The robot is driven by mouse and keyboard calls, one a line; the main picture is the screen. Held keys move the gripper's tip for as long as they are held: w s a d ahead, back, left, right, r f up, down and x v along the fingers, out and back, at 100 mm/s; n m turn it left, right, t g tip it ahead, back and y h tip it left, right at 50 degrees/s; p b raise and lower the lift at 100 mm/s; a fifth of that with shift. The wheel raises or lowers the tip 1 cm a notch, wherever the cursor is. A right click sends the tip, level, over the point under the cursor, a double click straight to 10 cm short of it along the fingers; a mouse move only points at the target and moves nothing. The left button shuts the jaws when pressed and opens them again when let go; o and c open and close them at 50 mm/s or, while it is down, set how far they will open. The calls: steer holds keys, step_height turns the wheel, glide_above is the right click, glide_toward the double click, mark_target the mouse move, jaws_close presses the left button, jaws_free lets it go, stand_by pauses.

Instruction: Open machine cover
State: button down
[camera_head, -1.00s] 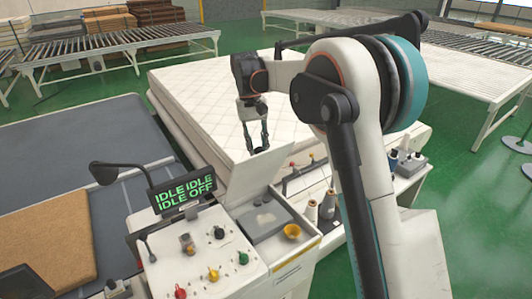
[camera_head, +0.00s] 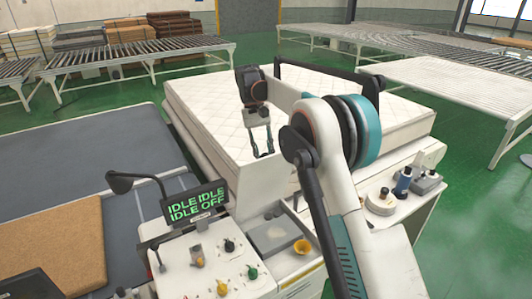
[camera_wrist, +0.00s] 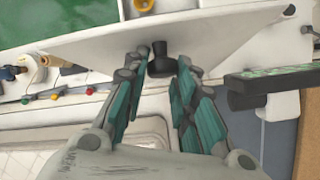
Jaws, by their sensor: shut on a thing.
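The machine cover is a white panel (camera_head: 262,188) standing tilted up beside the mattress. It also fills the upper part of the wrist view (camera_wrist: 225,32), with a black knob (camera_wrist: 160,57) on it. My gripper (camera_head: 263,155) is at the cover's upper edge, and in the wrist view its teal fingers (camera_wrist: 159,72) are on both sides of the knob, shut on it. The knob's lower part is partly hidden between the fingers. The cover's lower edge is near the machine's grey tray (camera_head: 271,236).
A white mattress (camera_head: 205,110) lies behind the cover. A control panel with a lit screen (camera_head: 195,206) and several coloured knobs stands at front left. A yellow bowl (camera_head: 302,246) sits by the tray. Bottles (camera_head: 402,182) stand at right. Green floor is open at far right.

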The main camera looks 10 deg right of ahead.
steer(key=shift+w+a+f, duration=0.1)
steer(key=shift+a+f, duration=0.25)
steer(key=c, duration=1.6)
jaws_free()
steer(key=shift+c, duration=0.2)
steer(key=o, duration=0.3)
steer(key=shift+w+a, duration=0.1)
steer(key=shift+a, duration=0.05)
steer(key=shift+o, duration=0.2)
steer(key=shift+r, duration=0.1)
steer(key=shift+w, duration=0.1)
steer(key=d+v, duration=0.1)
steer(key=v, duration=0.6)
steer(key=shift+a+r, duration=0.2)
steer(key=shift+a, duration=0.2)
